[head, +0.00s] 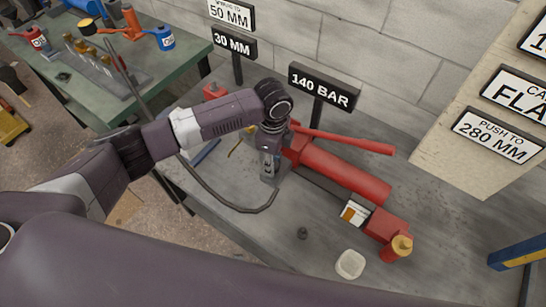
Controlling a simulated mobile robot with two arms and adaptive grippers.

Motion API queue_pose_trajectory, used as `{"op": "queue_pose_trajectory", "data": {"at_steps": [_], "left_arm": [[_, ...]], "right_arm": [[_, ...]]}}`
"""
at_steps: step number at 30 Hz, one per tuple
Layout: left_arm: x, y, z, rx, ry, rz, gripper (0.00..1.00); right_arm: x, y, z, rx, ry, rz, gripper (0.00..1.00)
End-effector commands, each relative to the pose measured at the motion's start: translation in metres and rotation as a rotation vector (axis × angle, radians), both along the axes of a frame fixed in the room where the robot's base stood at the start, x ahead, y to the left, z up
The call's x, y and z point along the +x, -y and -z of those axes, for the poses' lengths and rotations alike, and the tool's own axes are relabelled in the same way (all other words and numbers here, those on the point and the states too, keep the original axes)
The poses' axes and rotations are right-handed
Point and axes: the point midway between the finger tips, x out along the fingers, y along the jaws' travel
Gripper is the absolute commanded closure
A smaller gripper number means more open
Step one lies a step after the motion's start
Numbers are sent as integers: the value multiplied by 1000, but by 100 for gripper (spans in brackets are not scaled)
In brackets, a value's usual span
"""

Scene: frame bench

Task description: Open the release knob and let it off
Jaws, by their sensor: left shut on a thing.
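A red hydraulic hand pump (345,174) lies on the grey bench, with its red lever (350,140) above its body. My left gripper (268,172) points down at the pump's left end block. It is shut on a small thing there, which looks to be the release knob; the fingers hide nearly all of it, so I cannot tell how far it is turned. A brass-coloured fitting (401,246) stands at the pump's other end. My right gripper is not in view.
A black hose (225,205) curves over the bench (245,235) near the pump. A white dish (350,264) and a small dark part (302,233) lie in front. A "140 BAR" sign (324,87) stands behind. A green table (160,75) is at the upper left.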

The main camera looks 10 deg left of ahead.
Motion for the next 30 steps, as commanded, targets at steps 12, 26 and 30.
{"op": "queue_pose_trajectory", "data": {"at_steps": [12,26,30], "left_arm": [[-1,1,-6,-1,-3,-392,98],[-1,2,-5,-1,-3,-820,98],[0,1,-4,0,-1,-928,98]], "right_arm": [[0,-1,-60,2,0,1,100],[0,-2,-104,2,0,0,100],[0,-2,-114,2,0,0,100]]}}
